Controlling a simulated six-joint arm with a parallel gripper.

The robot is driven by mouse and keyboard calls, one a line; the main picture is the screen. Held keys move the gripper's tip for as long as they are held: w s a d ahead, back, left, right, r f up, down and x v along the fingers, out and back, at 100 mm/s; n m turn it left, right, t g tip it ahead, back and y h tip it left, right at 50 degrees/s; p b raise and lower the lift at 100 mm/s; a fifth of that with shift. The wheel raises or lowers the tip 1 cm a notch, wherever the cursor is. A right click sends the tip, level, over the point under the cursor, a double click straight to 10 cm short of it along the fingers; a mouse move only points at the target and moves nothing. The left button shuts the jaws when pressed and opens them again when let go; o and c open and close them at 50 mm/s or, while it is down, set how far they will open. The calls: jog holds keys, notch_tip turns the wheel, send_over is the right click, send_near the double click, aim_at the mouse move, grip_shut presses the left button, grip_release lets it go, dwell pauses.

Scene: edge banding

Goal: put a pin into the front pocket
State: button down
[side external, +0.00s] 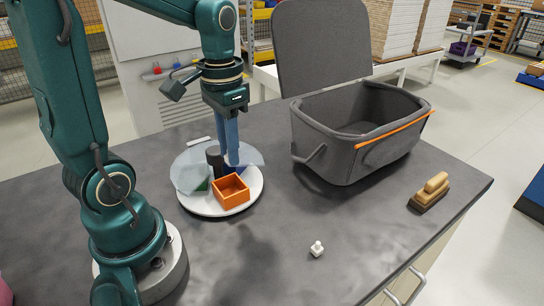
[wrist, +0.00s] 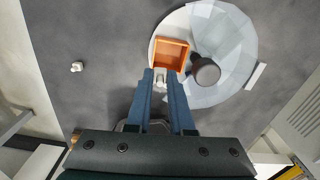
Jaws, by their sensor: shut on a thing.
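My gripper (side external: 232,162) points down with its blue fingers over the round white turntable (side external: 218,210). In the wrist view the fingers (wrist: 160,73) are shut on a small pale piece, seemingly a pin (wrist: 160,84), mostly hidden between them. An open orange square pocket (side external: 231,190) sits on the turntable's near side and looks empty; it also shows in the wrist view (wrist: 170,55), just beyond the fingertips. I cannot tell whether the fingertips touch its rim. A second white pin (side external: 317,249) stands on the table, apart from the turntable; it also shows in the wrist view (wrist: 77,67).
A clear cover (side external: 186,172) and a dark upright cylinder (side external: 214,158) stand on the turntable close to my fingers. A large grey open-lidded tub (side external: 345,150) stands to the right. A wooden-handled brush (side external: 431,192) lies at the right edge. The table's front is mostly clear.

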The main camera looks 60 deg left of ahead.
jog(key=shift+f, duration=0.85)
jog(key=c, duration=0.7)
grip_release()
